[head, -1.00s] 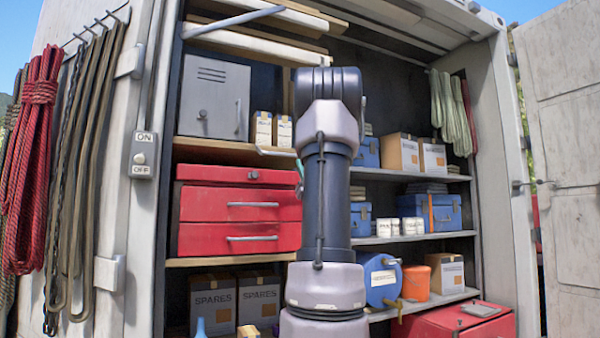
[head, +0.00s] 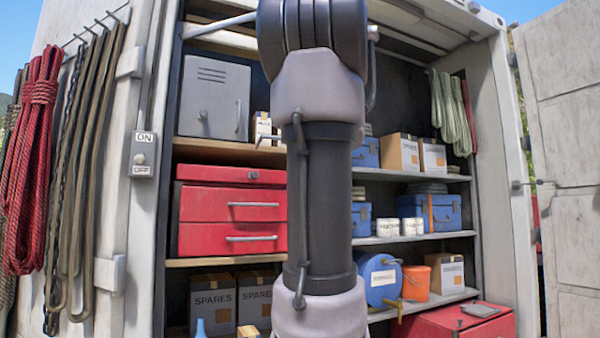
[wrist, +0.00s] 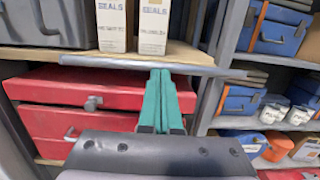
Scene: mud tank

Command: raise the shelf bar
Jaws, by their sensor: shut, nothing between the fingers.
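The shelf bar (wrist: 105,61) is a thin grey bar along the front edge of the wooden shelf in the wrist view. Its left end (head: 268,138) shows in the head view beside my arm, in front of the small boxes; the rest is hidden behind the arm. My gripper (wrist: 160,73) has green fingers, shut together and empty. In the wrist view the fingertips overlap the bar's lower edge near its middle; I cannot tell whether they touch it. The gripper is hidden behind my arm in the head view.
Two white-fronted boxes (wrist: 153,25) stand on the shelf behind the bar. A red drawer chest (head: 232,212) is below, and a grey metal case (head: 214,97) stands at left. Shelves at right hold blue cases (head: 430,211) and cartons. An open door (head: 565,170) is at far right.

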